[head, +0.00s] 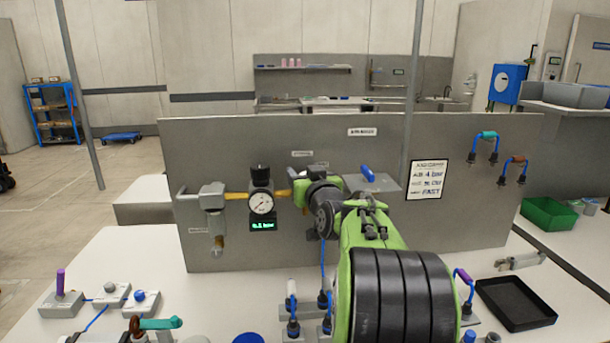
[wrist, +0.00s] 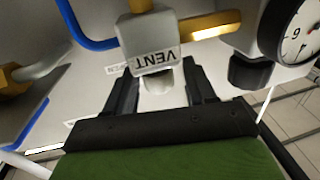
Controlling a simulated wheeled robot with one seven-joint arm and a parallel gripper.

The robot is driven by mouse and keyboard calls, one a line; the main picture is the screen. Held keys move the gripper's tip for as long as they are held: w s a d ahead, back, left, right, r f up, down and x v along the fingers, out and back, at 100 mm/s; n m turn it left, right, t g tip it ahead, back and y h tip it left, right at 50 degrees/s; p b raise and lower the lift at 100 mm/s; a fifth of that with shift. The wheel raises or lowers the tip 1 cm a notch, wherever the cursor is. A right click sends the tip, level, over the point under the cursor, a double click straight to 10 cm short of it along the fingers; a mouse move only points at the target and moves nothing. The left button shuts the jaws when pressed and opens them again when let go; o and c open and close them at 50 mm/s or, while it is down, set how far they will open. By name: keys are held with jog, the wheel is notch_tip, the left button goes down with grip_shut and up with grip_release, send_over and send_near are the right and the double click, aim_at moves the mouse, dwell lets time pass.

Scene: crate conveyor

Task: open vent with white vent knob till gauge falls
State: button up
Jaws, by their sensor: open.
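The white vent knob (wrist: 157,78) shows in the wrist view, below a grey block (wrist: 152,45) marked VENT. My gripper (wrist: 158,80) is open, with one dark finger on each side of the knob. I cannot tell whether either finger touches it. In the head view my green arm hides the knob and most of the gripper. The round white gauge (head: 261,204) is on the panel, left of my arm, and a green digital readout (head: 263,225) is under it. Its digits are too small to read surely. Part of the gauge (wrist: 297,35) also shows in the wrist view.
A black regulator knob (head: 260,172) sits above the gauge, and a grey filter unit (head: 213,210) is to its left. A blue handle (head: 367,172) is just right of my wrist. Fittings and hoses crowd the bench front. A black tray (head: 515,303) lies at right.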

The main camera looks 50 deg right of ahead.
jog(key=shift+c, duration=0.3)
jog(key=c, duration=0.9)
jog(key=shift+o, duration=0.2)
jog(key=shift+a+h, duration=0.1)
jog(key=shift+h, duration=0.2)
jog(key=shift+w+a+f+m+g+h+b, duration=0.1)
jog(key=shift+m+g+h+b, duration=0.2)
jog(key=shift+m+g+h, duration=0.35)
jog(key=shift+w+m+g+h+b, duration=0.1)
jog(key=shift+m+g+h+b, duration=0.2)
jog(key=shift+m+g+h, duration=0.3)
jog(key=shift+s+m+g+h+b, duration=0.15)
jog(key=shift+m+g+h+b, duration=0.6)
jog(key=shift+m+g+h, duration=0.9)
jog(key=shift+g, duration=0.4)
